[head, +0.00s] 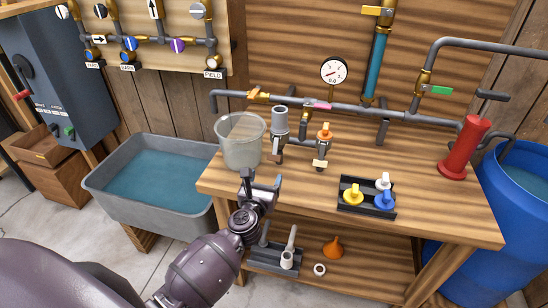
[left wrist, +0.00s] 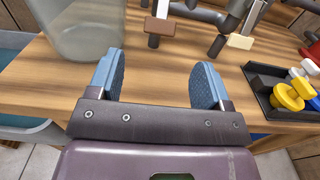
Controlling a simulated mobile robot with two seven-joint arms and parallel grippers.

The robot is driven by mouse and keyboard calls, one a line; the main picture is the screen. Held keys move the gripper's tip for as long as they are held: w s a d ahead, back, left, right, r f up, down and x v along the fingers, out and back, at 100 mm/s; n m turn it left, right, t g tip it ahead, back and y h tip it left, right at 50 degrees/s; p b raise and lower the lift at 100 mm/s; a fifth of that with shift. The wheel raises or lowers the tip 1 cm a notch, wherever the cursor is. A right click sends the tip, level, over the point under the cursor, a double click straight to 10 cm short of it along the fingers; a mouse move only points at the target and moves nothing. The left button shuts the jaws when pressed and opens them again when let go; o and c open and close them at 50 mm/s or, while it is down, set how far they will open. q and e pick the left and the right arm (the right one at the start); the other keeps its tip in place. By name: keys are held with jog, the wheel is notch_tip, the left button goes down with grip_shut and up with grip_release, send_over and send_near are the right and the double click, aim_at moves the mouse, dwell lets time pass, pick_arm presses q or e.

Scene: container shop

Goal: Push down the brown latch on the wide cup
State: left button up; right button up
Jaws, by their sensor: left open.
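A brown latch (left wrist: 160,27) shows ahead of my open fingers in the left wrist view, on a fitting at the table's back. The wide grey cup (head: 280,122) stands upright on the table in the head view; the brown latch seems to be on its front, but is small there. A fitting with an orange top (head: 325,132) and a cream latch (left wrist: 240,41) stands to its right. My left gripper (head: 262,190) is open and empty at the table's front edge, short of the latch and apart from it. My right gripper is not in view.
A clear container (head: 240,140) stands left of the cup. A black tray (head: 350,208) with yellow, white and blue valves lies to the right. A grey pipe (head: 350,108) runs behind. A red cylinder (head: 463,150) stands farther right. Bare wood lies before the latches.

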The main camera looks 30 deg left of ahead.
aim_at(273, 158)
pick_arm(q)
jog(key=b+x, duration=0.1)
jog(key=x, duration=0.7)
jog(key=shift+w+f, duration=0.1)
jog(key=shift+w, duration=0.2)
jog(key=shift+w+a, duration=0.15)
jog(key=shift+w, duration=0.55)
